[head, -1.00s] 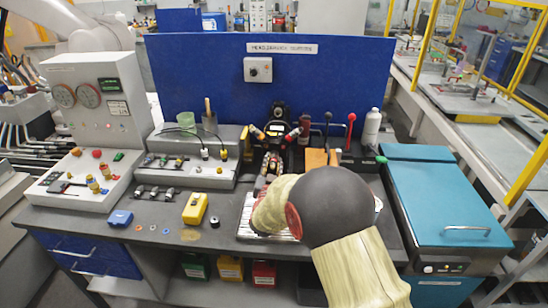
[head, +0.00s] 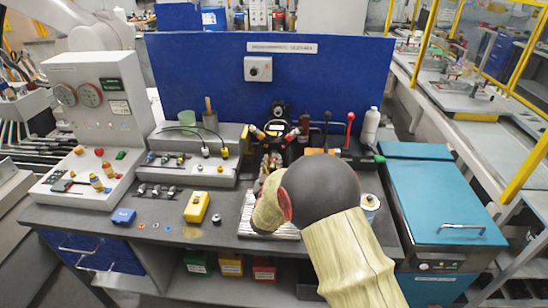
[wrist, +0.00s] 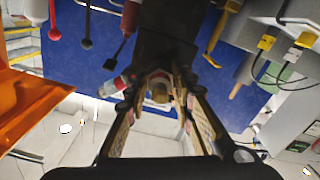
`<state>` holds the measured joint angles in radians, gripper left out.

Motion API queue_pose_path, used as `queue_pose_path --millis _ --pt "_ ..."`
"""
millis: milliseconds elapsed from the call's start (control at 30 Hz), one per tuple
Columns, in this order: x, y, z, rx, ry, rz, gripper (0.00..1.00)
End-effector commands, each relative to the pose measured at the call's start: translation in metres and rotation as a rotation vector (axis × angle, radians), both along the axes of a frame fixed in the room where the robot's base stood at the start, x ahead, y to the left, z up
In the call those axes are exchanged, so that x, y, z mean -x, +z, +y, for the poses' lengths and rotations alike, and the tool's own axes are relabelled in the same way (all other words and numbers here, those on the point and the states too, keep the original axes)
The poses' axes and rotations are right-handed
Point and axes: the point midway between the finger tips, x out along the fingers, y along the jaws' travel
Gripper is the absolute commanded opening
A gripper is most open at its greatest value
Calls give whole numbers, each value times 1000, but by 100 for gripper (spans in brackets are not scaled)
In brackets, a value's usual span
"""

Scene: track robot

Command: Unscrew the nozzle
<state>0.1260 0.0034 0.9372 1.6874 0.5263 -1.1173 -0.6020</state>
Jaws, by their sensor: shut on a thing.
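In the wrist view, a small brass-coloured nozzle (wrist: 160,88) sits at the middle, below a dark fixture (wrist: 166,45). My gripper (wrist: 159,94) has a finger on each side of it and is shut on it. Whether the nozzle's thread is loose cannot be seen. In the head view, my gripper (head: 270,163) is at the back of the bench, in front of the black fixture (head: 279,133). My own arm hides part of this area, and the nozzle cannot be made out there.
An orange part (wrist: 25,105) is close on the left in the wrist view. A red-knobbed lever (head: 350,118) and a white bottle (head: 371,125) stand right of the fixture. A yellow box (head: 197,207) lies left on the bench. A teal-lidded unit (head: 440,200) is at right.

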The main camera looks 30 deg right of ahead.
Motion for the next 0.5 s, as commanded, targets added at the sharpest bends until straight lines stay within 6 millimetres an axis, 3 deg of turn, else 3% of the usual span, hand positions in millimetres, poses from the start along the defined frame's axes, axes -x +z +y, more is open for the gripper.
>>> queue_pose_path --millis 500 --pt "0 2 0 432 1 293 0"
